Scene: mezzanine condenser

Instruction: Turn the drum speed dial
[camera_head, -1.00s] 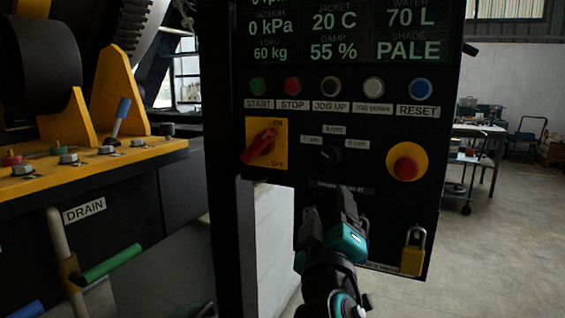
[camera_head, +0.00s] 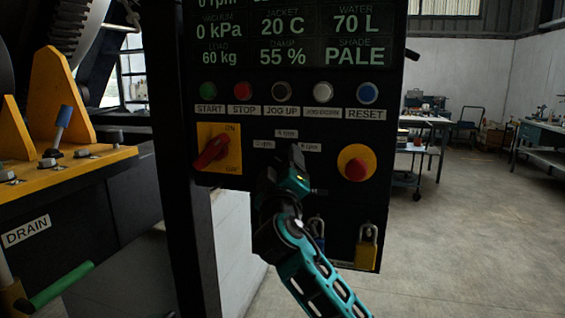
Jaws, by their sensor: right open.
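The black control panel (camera_head: 338,205) fills the middle of the view. Three small rpm labels, one above (camera_head: 287,134), one left (camera_head: 263,144) and one right (camera_head: 309,147), mark the spot of the speed dial. The dial itself is hidden behind my right gripper (camera_head: 283,165). That gripper is open, with its fingers reaching up at the panel just below the labels. I cannot tell whether the fingers touch the dial. My left gripper is not in view.
A red switch (camera_head: 211,152) on a yellow plate sits left of the labels, and a red emergency button (camera_head: 355,168) sits right. A button row with START (camera_head: 208,91) runs above. A yellow padlock (camera_head: 366,247) hangs low right. Open floor (camera_head: 450,240) lies at right.

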